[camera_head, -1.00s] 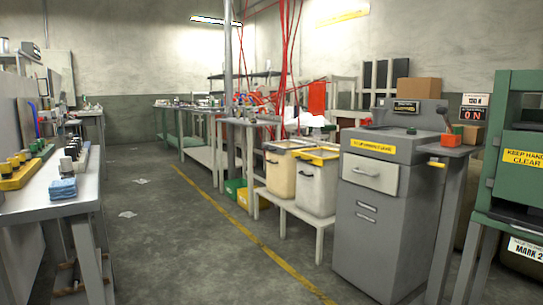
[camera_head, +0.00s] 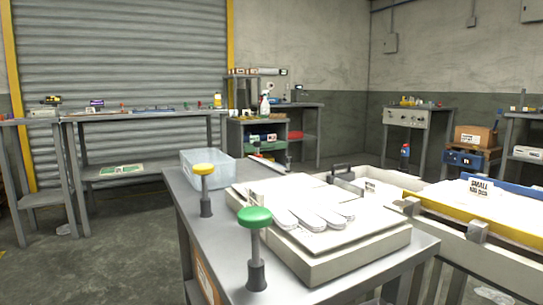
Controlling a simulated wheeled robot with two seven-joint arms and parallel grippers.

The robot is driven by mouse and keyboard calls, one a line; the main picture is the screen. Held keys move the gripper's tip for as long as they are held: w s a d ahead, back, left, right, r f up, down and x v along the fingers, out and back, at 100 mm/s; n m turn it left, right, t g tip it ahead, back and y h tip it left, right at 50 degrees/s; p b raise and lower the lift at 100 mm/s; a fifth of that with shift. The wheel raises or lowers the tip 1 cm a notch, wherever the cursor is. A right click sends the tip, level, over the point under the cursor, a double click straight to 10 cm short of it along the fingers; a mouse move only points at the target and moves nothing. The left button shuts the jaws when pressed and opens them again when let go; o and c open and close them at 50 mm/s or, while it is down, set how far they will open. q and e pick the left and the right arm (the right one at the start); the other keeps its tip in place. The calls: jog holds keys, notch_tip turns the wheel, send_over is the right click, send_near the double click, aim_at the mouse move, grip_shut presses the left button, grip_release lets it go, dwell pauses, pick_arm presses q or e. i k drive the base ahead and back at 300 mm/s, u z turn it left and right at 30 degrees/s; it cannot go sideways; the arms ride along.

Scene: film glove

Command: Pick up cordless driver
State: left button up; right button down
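I cannot make out a cordless driver for certain in the head view. Small items stand on the long bench (camera_head: 150,114) along the roller shutter, among them a dark and yellow item (camera_head: 51,100) at its left end, too small to identify. Neither of my grippers is in view.
A near grey table (camera_head: 215,228) holds a clear bin (camera_head: 208,167), yellow (camera_head: 204,169) and green (camera_head: 254,217) knobbed stands, and a pale machine (camera_head: 345,250) with white glove shapes. White bins (camera_head: 450,225) stand on the right.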

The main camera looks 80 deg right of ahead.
aim_at(405, 152)
jog(key=z, duration=0.05)
jog(key=i, duration=1.75)
jog(key=z, duration=1.95)
jog(key=i, duration=3.75)
jog(key=z, duration=2.1)
jog(key=i, duration=0.65)
jog(key=u, duration=0.05)
